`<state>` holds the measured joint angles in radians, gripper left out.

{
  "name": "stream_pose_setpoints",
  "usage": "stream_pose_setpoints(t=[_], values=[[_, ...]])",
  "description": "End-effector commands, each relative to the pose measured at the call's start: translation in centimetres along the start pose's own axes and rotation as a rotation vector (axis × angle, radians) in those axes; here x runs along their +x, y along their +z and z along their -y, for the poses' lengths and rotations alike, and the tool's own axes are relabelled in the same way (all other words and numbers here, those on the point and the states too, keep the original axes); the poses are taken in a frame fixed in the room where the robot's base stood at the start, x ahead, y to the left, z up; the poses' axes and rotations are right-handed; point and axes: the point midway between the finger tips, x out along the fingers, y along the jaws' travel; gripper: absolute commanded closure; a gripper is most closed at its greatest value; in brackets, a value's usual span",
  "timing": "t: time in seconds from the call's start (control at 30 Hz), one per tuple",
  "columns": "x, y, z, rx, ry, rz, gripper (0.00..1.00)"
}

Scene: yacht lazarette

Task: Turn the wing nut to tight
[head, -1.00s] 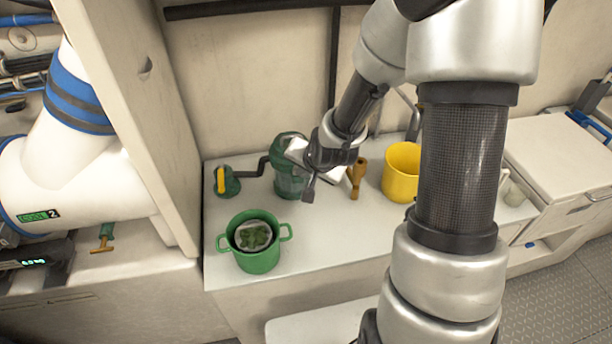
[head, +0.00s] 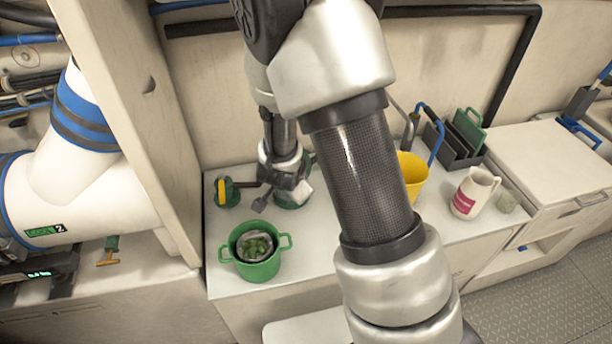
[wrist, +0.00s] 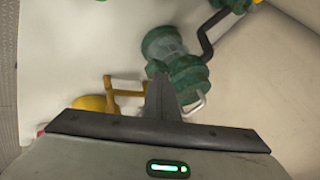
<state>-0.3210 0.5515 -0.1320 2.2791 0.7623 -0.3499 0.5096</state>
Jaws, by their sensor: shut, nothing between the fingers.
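I cannot pick out a wing nut with certainty. A green machine (head: 292,200) stands on the white counter, partly hidden by my wrist. A black crank runs left from it to a green round part with a yellow piece (head: 226,192). In the wrist view the green machine (wrist: 162,45) shows with its crank (wrist: 206,38) and a pale metal loop (wrist: 198,106). My gripper (head: 260,204) is shut and empty, in front of the machine's left side in the head view. In the wrist view my gripper (wrist: 160,85) overlaps the machine's lower edge; contact cannot be told.
A green two-handled pot (head: 258,270) with green contents stands at the counter's front left. A yellow bucket (head: 412,172), a white jug (head: 476,192) and a dark rack (head: 456,150) are to the right. A cabinet wall (head: 150,130) borders the counter's left side.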

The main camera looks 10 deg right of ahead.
Motion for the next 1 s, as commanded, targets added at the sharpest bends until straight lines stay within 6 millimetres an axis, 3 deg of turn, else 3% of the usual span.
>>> stream_pose_setpoints(t=[1.0], values=[[0.14,0.83,0.99,-0.008,-0.007,0.008,1.00]])
